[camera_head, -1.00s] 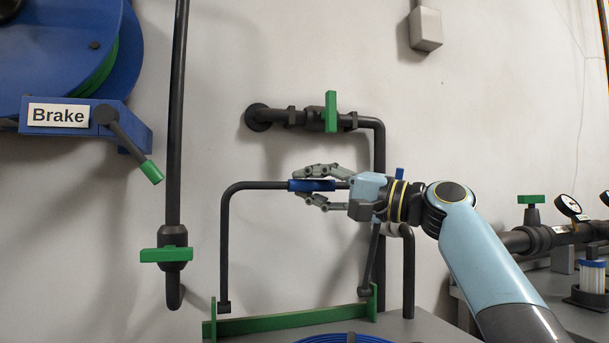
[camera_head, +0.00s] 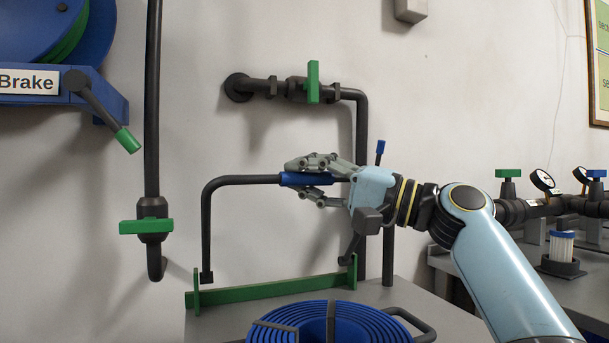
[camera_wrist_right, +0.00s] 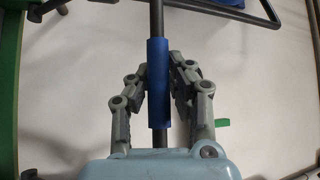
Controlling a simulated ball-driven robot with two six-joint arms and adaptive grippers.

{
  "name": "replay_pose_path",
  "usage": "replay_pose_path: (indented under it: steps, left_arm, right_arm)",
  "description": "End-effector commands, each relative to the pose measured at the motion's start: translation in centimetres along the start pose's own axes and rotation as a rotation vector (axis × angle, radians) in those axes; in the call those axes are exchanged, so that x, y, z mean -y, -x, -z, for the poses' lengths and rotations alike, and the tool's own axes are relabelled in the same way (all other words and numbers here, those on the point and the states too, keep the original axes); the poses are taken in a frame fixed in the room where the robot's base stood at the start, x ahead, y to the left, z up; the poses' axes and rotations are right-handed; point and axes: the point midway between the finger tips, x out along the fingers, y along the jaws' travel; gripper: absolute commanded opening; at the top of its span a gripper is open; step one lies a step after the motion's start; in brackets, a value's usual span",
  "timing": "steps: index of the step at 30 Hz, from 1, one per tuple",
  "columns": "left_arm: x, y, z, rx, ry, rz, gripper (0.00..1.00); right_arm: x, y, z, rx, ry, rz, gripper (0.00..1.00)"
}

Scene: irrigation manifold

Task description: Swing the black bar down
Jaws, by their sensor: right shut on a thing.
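The black bar (camera_head: 207,222) is a bent hoop that stands up from a green base (camera_head: 270,291) on the grey bench. Its top run carries a blue sleeve (camera_head: 303,180). My right gripper (camera_head: 308,179) reaches in from the right and is shut on the blue sleeve. In the right wrist view the sleeve (camera_wrist_right: 158,85) lies between the two fingers, along the middle of the palm. The bar's right leg is partly hidden behind my gripper and wrist. My left gripper is not in view.
A coiled blue hose (camera_head: 330,325) lies on the bench (camera_head: 215,325) in front of the bar. Wall pipes with green-handled valves (camera_head: 313,82) stand behind, and another green-handled valve (camera_head: 147,226) is at left. Gauges (camera_head: 543,181) and a filter (camera_head: 562,248) are at right.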

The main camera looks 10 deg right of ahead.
Motion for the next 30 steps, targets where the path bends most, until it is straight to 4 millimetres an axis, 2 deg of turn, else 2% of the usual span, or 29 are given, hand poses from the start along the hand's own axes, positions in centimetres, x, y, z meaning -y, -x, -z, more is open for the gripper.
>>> replay_pose_path:
  steps: [2, 3, 8, 9, 16, 20, 30]
  left_arm:
    - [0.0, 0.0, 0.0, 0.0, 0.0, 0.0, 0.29]
    - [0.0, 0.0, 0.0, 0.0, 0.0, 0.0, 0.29]
    - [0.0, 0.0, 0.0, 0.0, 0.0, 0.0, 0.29]
    - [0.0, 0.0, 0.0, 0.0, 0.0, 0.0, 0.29]
    - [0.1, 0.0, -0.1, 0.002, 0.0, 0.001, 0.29]
    - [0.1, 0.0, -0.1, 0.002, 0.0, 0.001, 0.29]
    - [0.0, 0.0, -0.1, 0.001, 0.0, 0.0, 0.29]
  right_arm:
    - [-0.1, 0.0, 0.1, -0.002, 0.002, -0.003, 0.0]
    - [-0.1, 0.0, 0.1, -0.001, 0.002, -0.003, 0.21]
    - [0.0, 0.0, 0.1, -0.001, 0.002, -0.001, 0.42]
    - [0.0, 0.0, 0.1, -0.001, 0.001, -0.001, 0.44]
    - [0.0, 0.0, 0.1, -0.001, 0.001, 0.0, 0.44]
    - [-0.1, 1.0, 0.1, -0.002, 0.002, -0.003, 0.44]
    - [-0.2, 8.0, 0.0, 0.0, 0.003, -0.009, 0.44]
